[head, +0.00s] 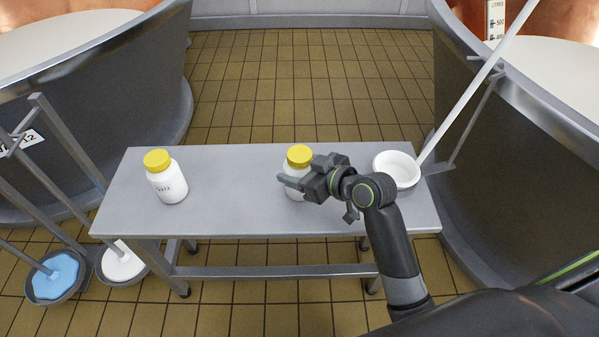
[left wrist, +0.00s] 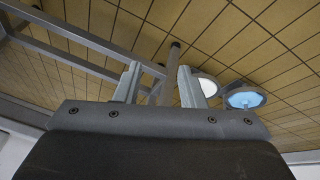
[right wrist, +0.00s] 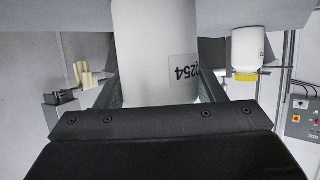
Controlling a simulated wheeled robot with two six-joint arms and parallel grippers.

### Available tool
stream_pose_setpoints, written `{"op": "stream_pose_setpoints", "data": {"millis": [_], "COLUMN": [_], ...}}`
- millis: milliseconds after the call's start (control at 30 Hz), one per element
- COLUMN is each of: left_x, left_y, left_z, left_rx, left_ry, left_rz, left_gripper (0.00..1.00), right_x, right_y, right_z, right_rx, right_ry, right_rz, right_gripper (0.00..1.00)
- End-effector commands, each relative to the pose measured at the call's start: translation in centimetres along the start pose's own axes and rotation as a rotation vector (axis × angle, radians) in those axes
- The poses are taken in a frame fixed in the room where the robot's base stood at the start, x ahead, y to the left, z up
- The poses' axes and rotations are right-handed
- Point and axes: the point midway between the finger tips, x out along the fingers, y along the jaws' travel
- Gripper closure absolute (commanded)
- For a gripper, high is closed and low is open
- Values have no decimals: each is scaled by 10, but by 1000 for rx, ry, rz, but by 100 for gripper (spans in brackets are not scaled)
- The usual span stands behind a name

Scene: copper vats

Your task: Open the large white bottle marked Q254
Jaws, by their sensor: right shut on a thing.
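The large white bottle (head: 291,171) stands upright on the bench with its yellow cap (head: 300,155) on. In the right wrist view it shows upside down, and its label (right wrist: 184,71) reads "254", the first letter cut off at the edge. My right gripper (head: 291,182) is shut on the bottle's body, below the cap, with a finger on each side (right wrist: 157,85). The gripper hides part of the bottle in the head view. My left gripper (left wrist: 160,87) is open and empty over the floor; it does not show in the head view.
A second white bottle (head: 168,186) with a yellow cap stands at the left of the grey bench (head: 230,215). Large vats (head: 95,90) flank both sides. The bench between the bottles is clear.

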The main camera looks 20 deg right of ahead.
Motion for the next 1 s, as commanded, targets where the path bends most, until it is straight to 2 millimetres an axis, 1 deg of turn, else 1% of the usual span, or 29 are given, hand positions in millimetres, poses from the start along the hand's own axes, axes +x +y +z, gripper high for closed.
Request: {"op": "stream_pose_setpoints", "data": {"millis": [67,167,200,267,400,500,600,767,1000], "left_x": [-1,-3,-3,6,14,20,25,29,30], "left_y": [0,0,-2,-5,-11,-16,-18,-21,-22], "left_z": [0,-1,-1,3,9,15,19,23,24], "left_rx": [0,1,0,-6,-13,-16,-18,-19,-19], "left_ry": [0,-3,-9,-38,-85,-115,-138,-158,-160], "left_rz": [0,-5,-10,-20,-46,-63,-76,-87,-88], "left_gripper": [64,64,64,64,64,64,64,64,64], "right_x": [-1,-4,-6,-10,-22,-29,-34,-38,-38], "right_y": [0,0,0,0,0,0,0,0,0], "right_z": [-2,-11,-17,-27,-55,-72,-84,-94,-94], "right_rx": [-1,-3,-4,-5,-6,-5,-5,-3,-2], "right_ry": [3,5,6,6,7,5,5,4,3], "right_rz": [0,1,1,1,0,0,0,0,-1], "right_gripper": [72,72,72,72,72,72,72,72,72]}}
